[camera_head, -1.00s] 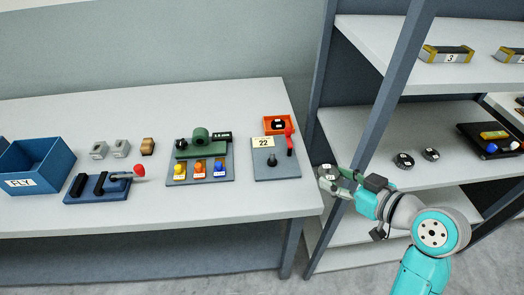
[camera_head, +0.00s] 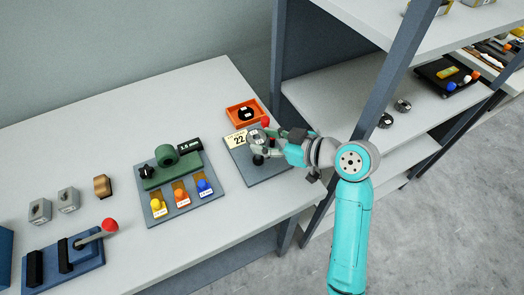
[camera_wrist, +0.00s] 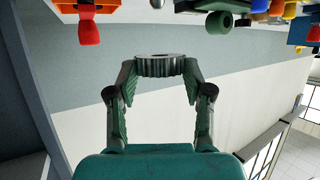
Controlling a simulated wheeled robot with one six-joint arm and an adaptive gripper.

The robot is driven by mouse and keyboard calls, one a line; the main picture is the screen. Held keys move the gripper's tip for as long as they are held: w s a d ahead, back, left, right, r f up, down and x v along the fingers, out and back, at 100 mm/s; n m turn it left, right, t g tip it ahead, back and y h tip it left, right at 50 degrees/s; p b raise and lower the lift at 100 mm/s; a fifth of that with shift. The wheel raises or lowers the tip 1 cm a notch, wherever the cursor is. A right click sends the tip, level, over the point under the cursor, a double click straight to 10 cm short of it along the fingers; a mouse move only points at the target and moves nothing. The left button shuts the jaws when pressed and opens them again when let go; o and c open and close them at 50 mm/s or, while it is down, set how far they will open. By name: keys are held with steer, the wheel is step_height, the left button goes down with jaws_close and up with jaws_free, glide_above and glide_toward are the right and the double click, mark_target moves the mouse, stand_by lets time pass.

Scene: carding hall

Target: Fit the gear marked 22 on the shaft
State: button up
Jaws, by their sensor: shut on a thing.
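My gripper (camera_head: 262,145) is shut on a grey toothed gear (camera_wrist: 159,66). In the wrist view the gear sits between the two fingertips, and any number on it cannot be read. In the head view my gripper is over the grey plate (camera_head: 273,172) by the card marked 22 (camera_head: 237,140). The dark shaft (camera_head: 258,159) stands on this plate, just below the gripper in the picture and partly hidden by it. The gear appears above the shaft; I cannot tell whether they touch. A red-knobbed lever (camera_head: 265,121) stands behind the gripper.
An orange tray (camera_head: 233,113) with a dark round part is behind the plate. A green fixture (camera_head: 170,172) with coloured knobs stands to the left. Two other gears (camera_head: 386,121) (camera_head: 403,105) lie on the shelf.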

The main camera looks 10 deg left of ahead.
steer(key=shift+f, duration=2.55)
steer(key=shift+f, duration=0.1)
steer(key=o, duration=1.3)
steer(key=shift+c, duration=0.2)
steer(key=v, duration=1.2)
steer(key=shift+d, duration=0.15)
